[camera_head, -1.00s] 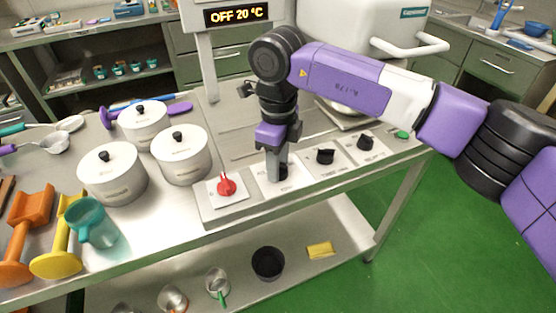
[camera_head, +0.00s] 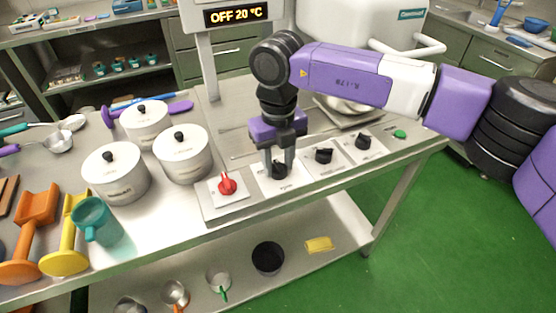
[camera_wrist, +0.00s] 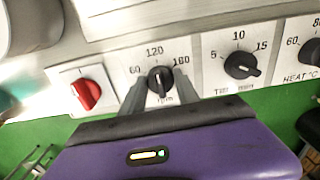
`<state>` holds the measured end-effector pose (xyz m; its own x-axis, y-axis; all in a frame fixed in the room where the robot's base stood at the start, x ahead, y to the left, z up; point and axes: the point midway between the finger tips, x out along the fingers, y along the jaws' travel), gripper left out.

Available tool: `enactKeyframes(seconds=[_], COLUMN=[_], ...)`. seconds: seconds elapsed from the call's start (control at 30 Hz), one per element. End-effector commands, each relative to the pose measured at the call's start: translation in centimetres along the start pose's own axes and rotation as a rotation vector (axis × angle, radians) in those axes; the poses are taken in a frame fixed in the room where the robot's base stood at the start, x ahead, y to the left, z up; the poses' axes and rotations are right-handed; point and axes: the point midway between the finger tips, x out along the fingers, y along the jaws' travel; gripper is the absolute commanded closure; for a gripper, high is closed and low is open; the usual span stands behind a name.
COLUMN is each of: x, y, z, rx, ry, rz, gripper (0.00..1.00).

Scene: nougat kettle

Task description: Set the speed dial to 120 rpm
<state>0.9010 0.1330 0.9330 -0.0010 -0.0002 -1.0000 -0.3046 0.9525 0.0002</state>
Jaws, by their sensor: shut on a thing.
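The speed dial (camera_wrist: 160,82) is a black knob on a white plate marked 60, 120, 180 and rpm. It also shows in the head view (camera_head: 279,172), on the sloped front panel. My gripper (camera_wrist: 160,88) points down at the panel with one finger on each side of the knob, and is shut on it. In the head view my gripper (camera_head: 279,165) hides part of the dial. The 120 mark stands above the knob in the wrist view. I cannot tell clearly which mark the knob's pointer faces.
A red switch (camera_wrist: 86,94) sits left of the dial. The time dial (camera_wrist: 241,65) and the heat dial (camera_wrist: 311,52) sit to its right. A green button (camera_head: 400,134) is at the panel's right end. The display (camera_head: 236,14) reads OFF 20 °C. Lidded pots (camera_head: 182,154) stand left.

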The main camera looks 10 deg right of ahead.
Motion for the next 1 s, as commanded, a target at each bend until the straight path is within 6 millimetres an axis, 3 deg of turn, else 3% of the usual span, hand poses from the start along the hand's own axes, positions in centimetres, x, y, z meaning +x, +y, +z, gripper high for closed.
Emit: enactKeyframes(seconds=[0.57, 0.6, 0.67, 1.0], x=[-0.09, -0.09, -0.09, -0.15], y=[-0.04, -0.04, -0.04, -0.02], z=[0.08, 0.09, 0.08, 0.05], rx=[0.031, 0.031, 0.031, 0.030], ry=[-0.003, -0.003, -0.003, -0.002], rz=[0.000, 0.000, 0.000, 0.000], gripper=[1.00, 0.57, 0.45, 0.42])
